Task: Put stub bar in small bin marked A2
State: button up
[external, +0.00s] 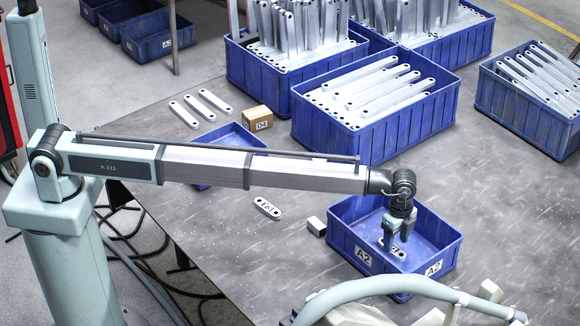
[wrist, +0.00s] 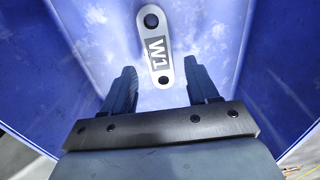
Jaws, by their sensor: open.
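The small blue bin marked A2 (external: 362,257) stands on the table at the lower right. A short galvanized stub bar (wrist: 150,22) with rounded ends, a hole at each end and a W1 label lies in it; it also shows in the external view (external: 399,253). My gripper (external: 394,243) is inside the bin, pointing down above this bar. In the wrist view the open fingers (wrist: 160,84) stand either side of the bar's near end, with gaps on both sides. Another short labelled bar (external: 267,208) lies on the table left of the bin.
A small grey block (external: 316,226) sits by the bin's left side. Large blue crates of long bars (external: 380,135) stand behind. A cardboard box marked D4 (external: 257,118), loose bars (external: 200,105) and another blue bin (external: 228,142) lie further left. A pale curved arm-like part (external: 400,285) crosses the front.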

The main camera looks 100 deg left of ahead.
aim_at(395, 250)
notch_tip(395, 250, up, 10)
jog(key=shift+f, duration=0.15)
